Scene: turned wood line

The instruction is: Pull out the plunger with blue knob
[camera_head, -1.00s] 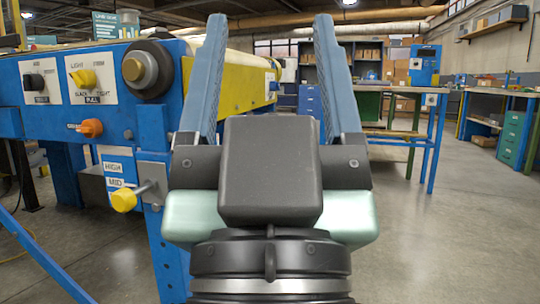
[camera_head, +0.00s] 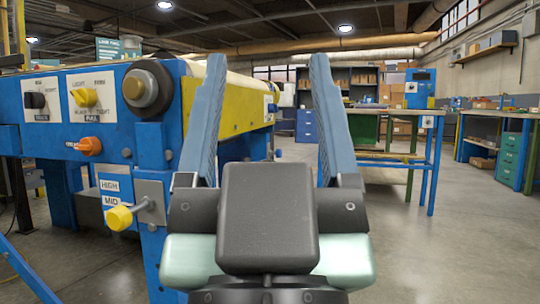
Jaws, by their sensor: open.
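My gripper (camera_head: 268,60) is open and empty, with its two blue fingers pointing up and away from me. A plunger with a yellow knob (camera_head: 119,218) sticks out of a grey plate (camera_head: 151,203) on the near leg of the blue machine, left of my gripper and apart from it. HIGH and MID labels are beside it. I see no plunger that is clearly blue-knobbed. A small bluish-grey round end (camera_head: 278,153) shows between my fingers by the machine's far end, too small to tell what it is.
The blue machine (camera_head: 168,95) fills the left, with a yellow dial (camera_head: 84,97), a black dial (camera_head: 36,100), an orange knob (camera_head: 89,146) and a large grey knob (camera_head: 134,88). A blue-legged bench (camera_head: 435,150) stands at the back right. The floor (camera_head: 420,260) at right is clear.

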